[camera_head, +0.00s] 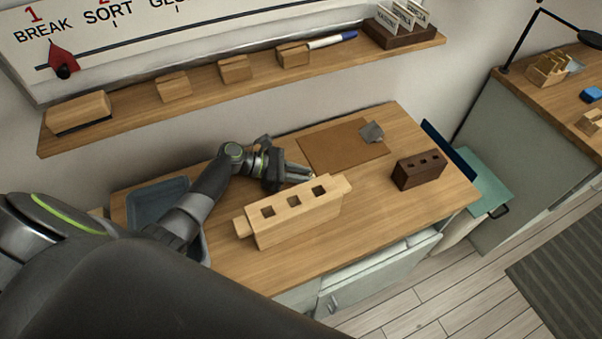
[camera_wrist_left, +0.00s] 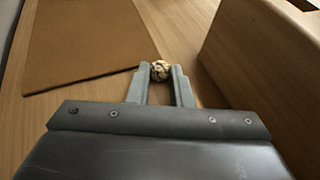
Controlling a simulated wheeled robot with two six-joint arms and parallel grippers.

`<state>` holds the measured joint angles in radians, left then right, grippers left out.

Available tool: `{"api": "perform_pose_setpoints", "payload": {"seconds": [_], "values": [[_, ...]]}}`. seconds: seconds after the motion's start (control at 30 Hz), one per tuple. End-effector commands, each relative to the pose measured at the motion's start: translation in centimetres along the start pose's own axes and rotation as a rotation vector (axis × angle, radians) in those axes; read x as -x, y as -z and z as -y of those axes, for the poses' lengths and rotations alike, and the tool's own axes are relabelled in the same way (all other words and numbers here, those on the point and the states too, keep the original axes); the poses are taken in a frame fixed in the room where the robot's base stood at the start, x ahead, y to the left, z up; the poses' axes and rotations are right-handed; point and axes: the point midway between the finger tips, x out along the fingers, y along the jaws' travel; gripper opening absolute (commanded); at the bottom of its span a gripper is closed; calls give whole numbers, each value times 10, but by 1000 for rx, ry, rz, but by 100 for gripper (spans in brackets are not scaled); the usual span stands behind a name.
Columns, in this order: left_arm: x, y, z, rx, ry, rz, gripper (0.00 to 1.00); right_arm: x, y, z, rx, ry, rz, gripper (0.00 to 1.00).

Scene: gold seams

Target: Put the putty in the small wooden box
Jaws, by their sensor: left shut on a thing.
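My left gripper (camera_head: 308,174) is shut on a small cream-and-brown marbled lump, seen in the left wrist view; it looks like the putty (camera_wrist_left: 160,70). The fingertips (camera_wrist_left: 160,74) pinch it from both sides. In the head view the gripper is just behind the long pale wooden piece with square openings (camera_head: 297,220), near the mat's front edge. A smaller dark wooden piece with openings (camera_head: 418,171) stands to the right on the bench. I cannot tell which of these is the small wooden box. My right gripper is not in view.
A brown mat (camera_head: 325,149) lies at the back of the bench, with a grey crumpled piece (camera_head: 371,132) at its right corner. A blue-grey tray (camera_head: 152,204) is at the left. A wall shelf (camera_head: 205,93) runs above. The bench's front right is clear.

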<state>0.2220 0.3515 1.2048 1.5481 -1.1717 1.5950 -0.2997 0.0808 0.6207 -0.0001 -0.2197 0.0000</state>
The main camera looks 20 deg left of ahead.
Motion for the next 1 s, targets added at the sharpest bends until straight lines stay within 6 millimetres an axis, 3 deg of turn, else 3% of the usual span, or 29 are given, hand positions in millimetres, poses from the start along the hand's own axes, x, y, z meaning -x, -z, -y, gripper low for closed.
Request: {"api": "perform_pose_setpoints", "payload": {"seconds": [0.27, 0.3, 0.47, 0.8, 1.0], "values": [[-1, 3, 0, 1, 0, 0, 0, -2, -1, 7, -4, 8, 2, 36], [-1, 2, 0, 1, 0, 0, 21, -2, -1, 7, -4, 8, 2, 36], [-1, 2, 0, 0, 0, 0, 41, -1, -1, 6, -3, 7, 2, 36], [1, -3, 0, 0, 0, 0, 41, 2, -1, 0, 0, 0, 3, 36], [33, 2, 0, -2, -2, -5, 41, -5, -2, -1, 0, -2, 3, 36]]}}
